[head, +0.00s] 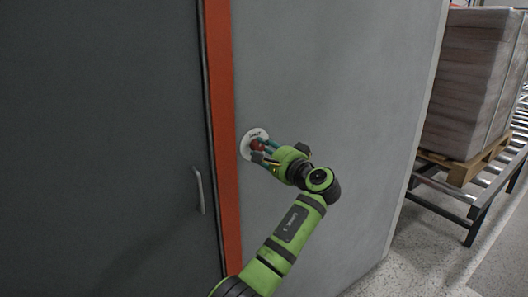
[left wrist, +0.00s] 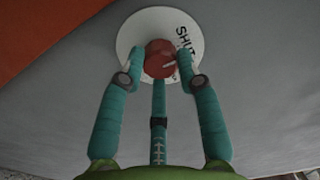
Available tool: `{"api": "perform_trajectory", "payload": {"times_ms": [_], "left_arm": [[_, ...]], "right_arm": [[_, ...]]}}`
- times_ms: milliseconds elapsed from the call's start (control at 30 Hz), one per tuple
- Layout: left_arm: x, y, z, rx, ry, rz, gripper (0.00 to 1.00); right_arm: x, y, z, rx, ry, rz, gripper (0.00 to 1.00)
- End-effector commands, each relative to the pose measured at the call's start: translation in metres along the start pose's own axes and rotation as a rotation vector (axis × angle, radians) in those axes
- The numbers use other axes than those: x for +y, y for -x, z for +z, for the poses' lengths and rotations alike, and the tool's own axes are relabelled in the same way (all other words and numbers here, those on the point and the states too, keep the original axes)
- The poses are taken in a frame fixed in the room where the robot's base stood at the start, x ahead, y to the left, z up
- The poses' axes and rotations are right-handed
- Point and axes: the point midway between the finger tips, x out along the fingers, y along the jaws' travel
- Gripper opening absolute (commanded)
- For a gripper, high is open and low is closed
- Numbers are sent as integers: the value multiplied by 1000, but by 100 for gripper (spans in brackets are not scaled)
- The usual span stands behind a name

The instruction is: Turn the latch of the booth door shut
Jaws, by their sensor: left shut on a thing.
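The latch is a round red knob (head: 257,145) on a white disc (head: 245,146) fixed to the grey wall, just right of the orange door frame (head: 222,130). In the left wrist view the red knob (left wrist: 159,53) carries a pale line towards its right side. The word SHUT is printed on the right part of the disc (left wrist: 132,35). My left gripper (head: 262,149) has its teal fingers closed around the knob, and the left wrist view shows this grip (left wrist: 161,68) too. The dark booth door (head: 100,130) stands left of the frame. My right gripper is not in view.
A vertical metal handle (head: 198,190) sits on the door. At the right, wrapped stacked goods (head: 470,85) stand on a wooden pallet (head: 462,168) on a roller conveyor. The wall around the disc is bare.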

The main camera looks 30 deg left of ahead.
Motion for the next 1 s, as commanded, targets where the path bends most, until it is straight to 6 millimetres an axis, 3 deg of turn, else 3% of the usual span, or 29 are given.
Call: {"api": "perform_trajectory", "payload": {"times_ms": [67,100,133,567,1000], "left_arm": [[-1,0,-1,3,3,-2,2],[-1,0,-1,3,3,-2,46],[-1,0,-1,3,2,-2,58],[-1,7,-1,3,1,-2,58],[0,91,-2,6,2,1,58]], "right_arm": [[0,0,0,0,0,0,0],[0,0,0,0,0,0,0],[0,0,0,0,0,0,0],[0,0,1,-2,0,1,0],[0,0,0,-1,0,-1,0]]}}
